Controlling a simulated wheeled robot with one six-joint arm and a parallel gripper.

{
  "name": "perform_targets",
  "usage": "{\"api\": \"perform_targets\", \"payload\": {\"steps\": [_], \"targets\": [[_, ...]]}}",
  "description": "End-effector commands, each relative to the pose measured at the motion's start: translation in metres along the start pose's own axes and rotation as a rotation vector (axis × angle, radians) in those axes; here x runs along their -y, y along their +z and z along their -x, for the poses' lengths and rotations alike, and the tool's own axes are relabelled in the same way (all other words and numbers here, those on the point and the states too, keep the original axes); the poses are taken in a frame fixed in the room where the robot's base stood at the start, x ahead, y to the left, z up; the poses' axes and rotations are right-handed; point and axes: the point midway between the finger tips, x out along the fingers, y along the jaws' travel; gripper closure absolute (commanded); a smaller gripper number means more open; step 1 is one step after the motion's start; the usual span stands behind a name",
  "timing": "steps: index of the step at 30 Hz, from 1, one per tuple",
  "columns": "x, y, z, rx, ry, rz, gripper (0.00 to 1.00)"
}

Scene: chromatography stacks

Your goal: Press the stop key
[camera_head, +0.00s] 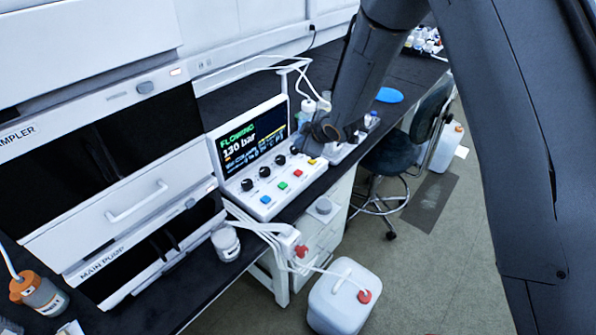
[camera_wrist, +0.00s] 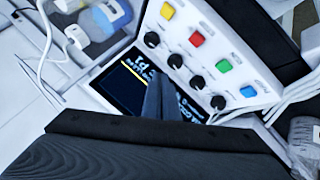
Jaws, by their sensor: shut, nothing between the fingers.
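The control panel (camera_head: 238,190) has a lit screen (camera_head: 248,140) reading "FLOWING" and "130 bar". Its front slope carries dark knobs and a row of blue (camera_head: 265,199), green (camera_head: 282,186), red (camera_head: 297,173) and yellow (camera_head: 311,162) keys. In the wrist view the yellow (camera_wrist: 167,11), red (camera_wrist: 197,39), green (camera_wrist: 225,66) and blue (camera_wrist: 248,91) keys show; their labels are too small to read. My gripper (camera_wrist: 160,80) is shut and empty. Its tips appear over the screen, beside the knobs and apart from the keys. In the head view my wrist hangs above the panel's right end.
White tubing (camera_head: 300,75) and bottles stand behind the panel's right end. A white-lidded jar (camera_head: 226,243) stands on the bench left of the panel. A chair (camera_head: 400,150) and a white canister (camera_head: 344,298) stand on the floor.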

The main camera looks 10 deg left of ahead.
Motion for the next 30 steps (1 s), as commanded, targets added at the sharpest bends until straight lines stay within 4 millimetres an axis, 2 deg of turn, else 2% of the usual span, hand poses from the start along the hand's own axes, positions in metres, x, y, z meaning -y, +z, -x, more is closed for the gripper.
{"api": "perform_targets", "payload": {"steps": [8, 21, 30], "targets": [[0.005, 0.006, -0.007, 0.002, 0.000, -0.002, 1.00], [0.033, 0.035, -0.046, 0.003, -0.001, -0.003, 1.00], [0.044, 0.045, -0.060, 0.002, 0.000, -0.002, 1.00]]}}
